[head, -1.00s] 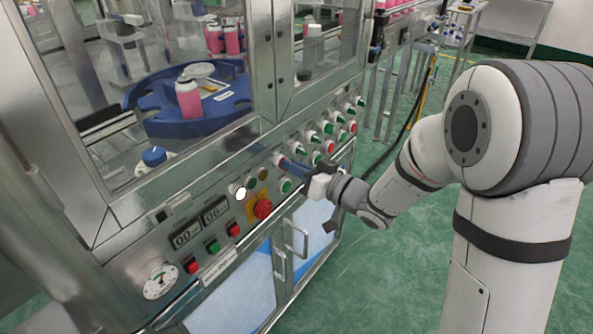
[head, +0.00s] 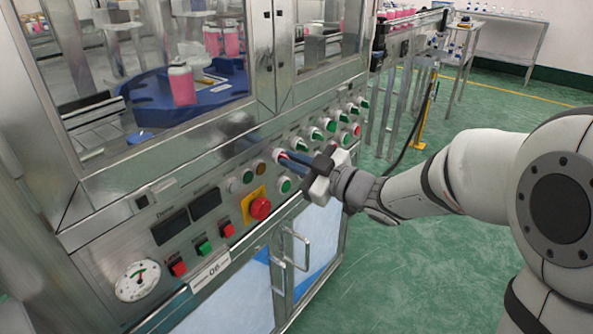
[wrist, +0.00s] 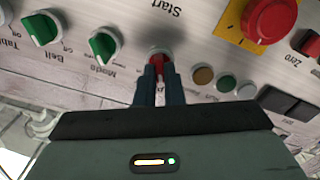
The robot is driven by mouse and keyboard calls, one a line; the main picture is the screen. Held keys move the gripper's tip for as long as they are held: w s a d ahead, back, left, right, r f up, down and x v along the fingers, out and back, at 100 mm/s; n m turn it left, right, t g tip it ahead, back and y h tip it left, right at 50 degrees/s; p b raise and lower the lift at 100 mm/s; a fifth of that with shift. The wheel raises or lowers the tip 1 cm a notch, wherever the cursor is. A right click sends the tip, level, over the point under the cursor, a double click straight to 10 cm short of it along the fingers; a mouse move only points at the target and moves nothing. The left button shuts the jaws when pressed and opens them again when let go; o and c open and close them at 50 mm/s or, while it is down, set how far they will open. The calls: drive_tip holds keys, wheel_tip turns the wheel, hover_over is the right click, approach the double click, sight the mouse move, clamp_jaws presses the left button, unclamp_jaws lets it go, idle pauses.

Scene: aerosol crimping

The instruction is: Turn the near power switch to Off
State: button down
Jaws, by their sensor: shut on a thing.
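My gripper (head: 284,158) reaches the machine's front panel from the right in the head view. Its dark fingers are shut on a switch knob (wrist: 158,54), which shows red between the fingertips (wrist: 160,75) in the wrist view. The fingers mostly hide the knob, and I cannot read its label or position marks. The panel's two displays (head: 206,203) are dark, and the round lamp (head: 247,175) left of the gripper is unlit.
A red emergency stop (head: 260,208) on a yellow plate sits left of and below the gripper. Several green knobs (head: 315,133) line the panel to its right. Door handles (head: 298,248) stick out below. Green floor is free at right.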

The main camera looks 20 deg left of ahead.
drive_tip(key=shift+a+n+b, duration=0.1)
drive_tip(key=shift+n+b, duration=0.25)
drive_tip(key=shift+n, duration=0.25)
drive_tip(key=c, duration=1.5)
unclamp_jaws()
drive_tip(key=shift+c, duration=0.2)
drive_tip(key=p+v, duration=0.1)
drive_tip(key=v, duration=0.6)
drive_tip(key=shift+s+d, duration=0.2)
drive_tip(key=shift+d, duration=0.15)
